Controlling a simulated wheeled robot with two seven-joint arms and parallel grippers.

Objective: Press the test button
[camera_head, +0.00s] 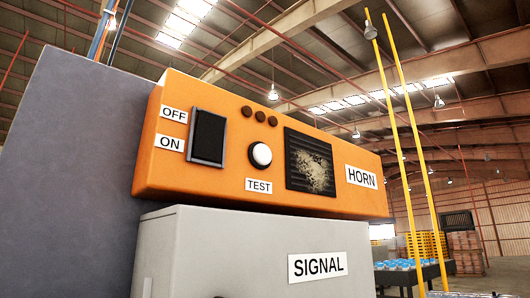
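The test button (261,155) is a round white button in a dark ring on the orange horn panel (225,178). A white label reading TEST (258,185) is just below it. A black rocker switch (208,137) is to its left, beside labels reading OFF and ON. A dark, dirty grille (310,162) is to its right, followed by a HORN label (361,177). Three small dark red-brown round lights (260,116) sit above the button. Neither of my grippers is in the head view, and nothing covers the button.
A grey box (225,255) labelled SIGNAL is below the orange panel, and a large dark grey housing (70,170) is on the left. Yellow poles (408,130) rise on the right. Behind are a table with blue-topped items (405,265) and stacked pallets (465,250).

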